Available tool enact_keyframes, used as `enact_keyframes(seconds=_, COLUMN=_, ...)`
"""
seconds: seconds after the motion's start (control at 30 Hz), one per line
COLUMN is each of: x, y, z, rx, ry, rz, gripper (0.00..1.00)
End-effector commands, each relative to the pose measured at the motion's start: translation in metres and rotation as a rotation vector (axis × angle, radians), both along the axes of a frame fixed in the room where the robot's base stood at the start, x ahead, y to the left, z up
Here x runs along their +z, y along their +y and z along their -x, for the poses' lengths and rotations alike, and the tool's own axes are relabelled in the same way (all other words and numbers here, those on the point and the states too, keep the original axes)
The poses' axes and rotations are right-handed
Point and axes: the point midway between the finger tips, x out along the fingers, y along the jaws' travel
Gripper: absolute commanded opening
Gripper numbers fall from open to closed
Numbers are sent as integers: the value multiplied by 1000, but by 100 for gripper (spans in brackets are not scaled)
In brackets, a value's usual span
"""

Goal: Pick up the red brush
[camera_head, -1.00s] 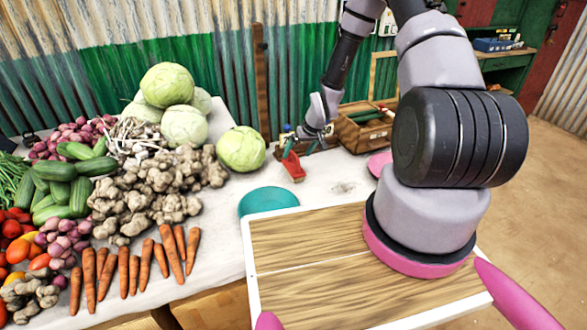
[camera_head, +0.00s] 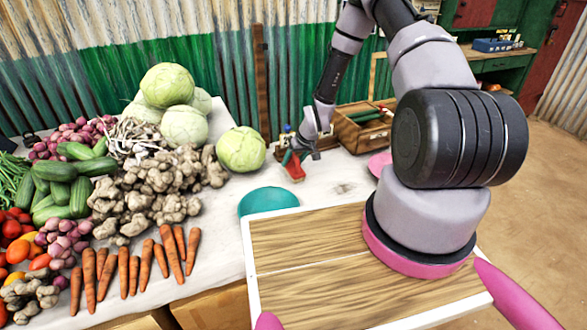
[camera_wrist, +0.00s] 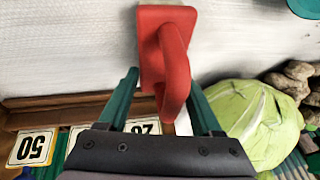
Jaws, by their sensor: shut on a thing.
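The red brush (camera_head: 294,168) is at the back of the white table, in front of my gripper's teal fingers (camera_head: 301,157). In the wrist view the red brush (camera_wrist: 165,48) shows a flat block with a looped handle. The handle lies between the two fingers of my gripper (camera_wrist: 163,88), which is shut on it. The brush's underside is hidden, and I cannot tell if it touches the table.
A cabbage (camera_head: 241,149) lies to the left of the brush. A wooden crate (camera_head: 348,135) stands to the right. A teal plate (camera_head: 268,201) and a pink plate (camera_head: 379,163) lie nearby. Vegetables such as ginger (camera_head: 150,190) fill the left. Free table shows around the brush.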

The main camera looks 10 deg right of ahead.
Motion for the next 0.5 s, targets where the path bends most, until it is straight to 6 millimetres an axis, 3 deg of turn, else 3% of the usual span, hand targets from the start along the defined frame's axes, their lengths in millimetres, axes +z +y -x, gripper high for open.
enact_keyframes(seconds=0.27, x=6, y=0, z=-1, rx=1, ry=-1, rz=0, gripper=0)
enact_keyframes(seconds=0.5, x=42, y=-1, z=-1, rx=1, ry=-4, rz=1, gripper=0)
